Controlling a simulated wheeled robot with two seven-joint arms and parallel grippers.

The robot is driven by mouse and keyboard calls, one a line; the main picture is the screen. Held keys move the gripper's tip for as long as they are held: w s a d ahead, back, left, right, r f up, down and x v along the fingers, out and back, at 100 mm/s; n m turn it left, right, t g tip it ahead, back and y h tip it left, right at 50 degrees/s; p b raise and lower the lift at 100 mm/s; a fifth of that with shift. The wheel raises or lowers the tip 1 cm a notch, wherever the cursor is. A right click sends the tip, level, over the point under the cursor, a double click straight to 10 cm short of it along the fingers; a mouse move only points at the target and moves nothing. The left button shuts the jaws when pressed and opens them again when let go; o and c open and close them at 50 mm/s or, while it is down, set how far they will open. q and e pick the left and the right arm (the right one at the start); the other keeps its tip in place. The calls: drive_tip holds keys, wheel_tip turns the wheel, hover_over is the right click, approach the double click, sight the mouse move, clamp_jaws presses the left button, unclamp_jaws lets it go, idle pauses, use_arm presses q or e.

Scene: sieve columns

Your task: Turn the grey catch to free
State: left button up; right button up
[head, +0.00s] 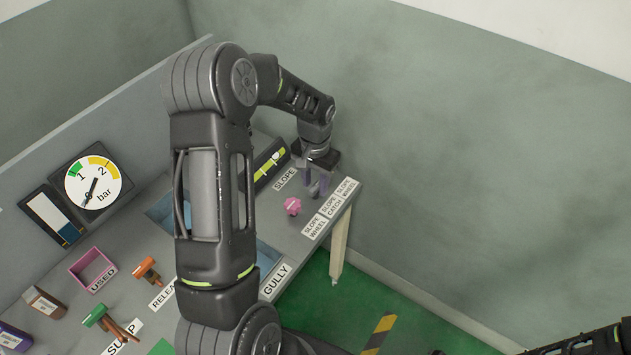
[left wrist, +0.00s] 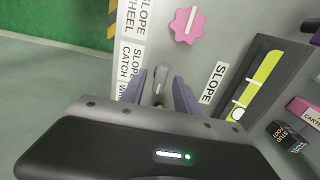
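The grey catch (left wrist: 159,80) shows in the left wrist view as a small light grey lever on the panel, beside the label "SLOPE CATCH" (left wrist: 130,66). My left gripper (left wrist: 160,90) is over it, with its two purple-grey fingers apart, one on each side of the catch. I see a gap on both sides. The lower end of the catch is hidden by the gripper body. In the head view my left gripper (head: 317,188) points down at the far right end of the bench and hides the catch. My right arm shows only at the bottom right corner, without its gripper.
A pink wheel (left wrist: 187,25) is close to the catch, and also shows in the head view (head: 292,206). A slope level gauge (left wrist: 258,84) lies to the right. The pressure dial (head: 92,183) and the "USED" box (head: 78,267) are at the left. The bench ends just past the labels.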

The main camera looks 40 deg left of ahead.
sight(316, 185)
use_arm(q)
wheel_tip(316, 185, up, 8)
drive_tip(key=shift+f, duration=0.1)
idle(0.4)
drive_tip(key=shift+w, duration=0.1)
idle(0.4)
